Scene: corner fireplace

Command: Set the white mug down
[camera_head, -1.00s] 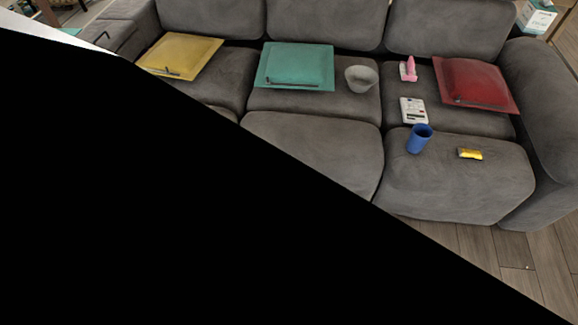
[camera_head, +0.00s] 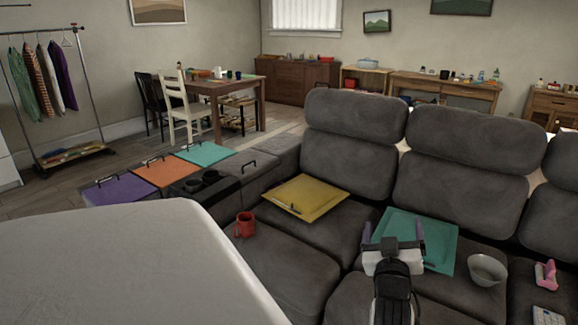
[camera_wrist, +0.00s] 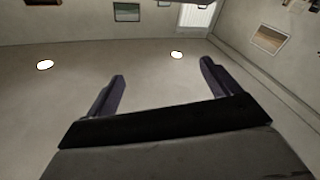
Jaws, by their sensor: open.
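I cannot make out a white mug in either view. My gripper (camera_head: 393,232) is raised in front of the sofa (camera_head: 285,270) in the head view, its fingers spread with nothing between them. In the wrist view the two dark fingers of my gripper (camera_wrist: 163,70) stand apart, with only wall and ceiling beyond. A red mug (camera_head: 244,224) stands upright on the left seat of the sofa, well to the left of my gripper. A grey-white bowl (camera_head: 487,269) sits on the sofa to the right of my gripper.
A yellow mat (camera_head: 305,200) and a teal mat (camera_head: 440,255) lie on the sofa. A pink object (camera_head: 545,275) and a white device (camera_head: 547,316) are at right. Purple (camera_head: 118,190), orange (camera_head: 160,170) and teal panels line the left unit. A dining table (camera_head: 215,88) stands behind.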

